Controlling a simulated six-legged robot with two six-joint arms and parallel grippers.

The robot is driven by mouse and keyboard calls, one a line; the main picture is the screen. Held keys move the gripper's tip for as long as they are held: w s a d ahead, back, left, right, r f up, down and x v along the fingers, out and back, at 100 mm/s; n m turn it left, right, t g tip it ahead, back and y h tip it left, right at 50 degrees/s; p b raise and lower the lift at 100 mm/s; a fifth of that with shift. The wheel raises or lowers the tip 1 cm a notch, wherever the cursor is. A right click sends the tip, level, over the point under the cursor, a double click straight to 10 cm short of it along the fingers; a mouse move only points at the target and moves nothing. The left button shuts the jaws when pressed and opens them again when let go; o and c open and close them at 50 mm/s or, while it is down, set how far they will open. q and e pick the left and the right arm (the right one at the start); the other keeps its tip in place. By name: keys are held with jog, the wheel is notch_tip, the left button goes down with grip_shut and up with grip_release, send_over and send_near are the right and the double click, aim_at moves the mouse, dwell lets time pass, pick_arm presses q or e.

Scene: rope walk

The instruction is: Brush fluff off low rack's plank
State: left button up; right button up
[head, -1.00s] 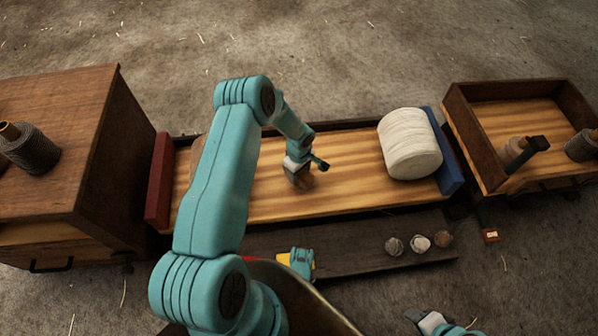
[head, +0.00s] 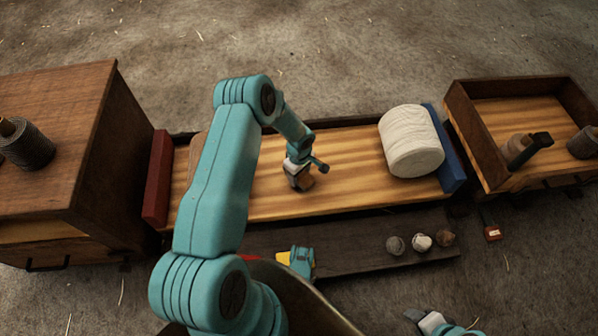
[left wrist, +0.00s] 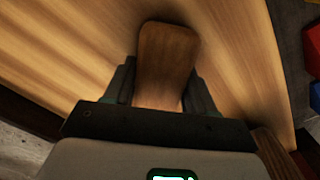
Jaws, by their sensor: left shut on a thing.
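My left gripper (head: 297,174) is shut on a brown wooden piece (head: 306,182), which looks like a brush. It is low over the light wooden plank (head: 350,150), and I cannot tell whether it touches. In the left wrist view the brown wooden piece (left wrist: 167,60) sits between the two dark fingers; no bristles show. In front of the light plank is a lower dark plank (head: 350,262). Three small balls that may be fluff lie at its right end: grey (head: 395,244), white (head: 421,241) and brown (head: 445,239).
A cream roll (head: 411,142) stands at the light plank's right end, beside a blue end block (head: 446,150). A red block (head: 158,178) bounds the left end. A brown cabinet (head: 60,140) stands left, an open wooden tray (head: 465,125) right. My arm hides some plank.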

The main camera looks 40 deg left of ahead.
pick_arm(q)
jog(key=shift+s+d, duration=0.4)
jog(key=shift+d, duration=0.05)
jog(key=shift+s+d, duration=0.5)
jog(key=shift+d, duration=0.15)
jog(key=shift+s+d+b, duration=0.2)
jog(key=shift+d+b, duration=0.05)
jog(key=shift+b, duration=0.3)
jog(key=shift+s+d+b, duration=0.4)
jog(key=shift+s+d, duration=0.1)
jog(key=shift+d, duration=0.15)
jog(key=shift+s+d, duration=0.4)
jog(key=shift+d, duration=0.1)
jog(key=shift+w+a+p, duration=0.4)
jog(key=shift+a+p, duration=0.15)
jog(key=shift+w+a+f, duration=0.1)
jog(key=shift+w+a, duration=0.5)
jog(key=shift+a, duration=0.15)
jog(key=shift+w+a, duration=0.7)
jog(key=shift+a, duration=0.2)
jog(key=shift+w+a+f, duration=0.1)
jog(key=shift+w+a, duration=0.1)
jog(key=shift+a, duration=0.1)
jog(key=shift+w+a+b, duration=0.25)
jog(key=shift+b, duration=0.05)
jog(key=shift+r, duration=0.25)
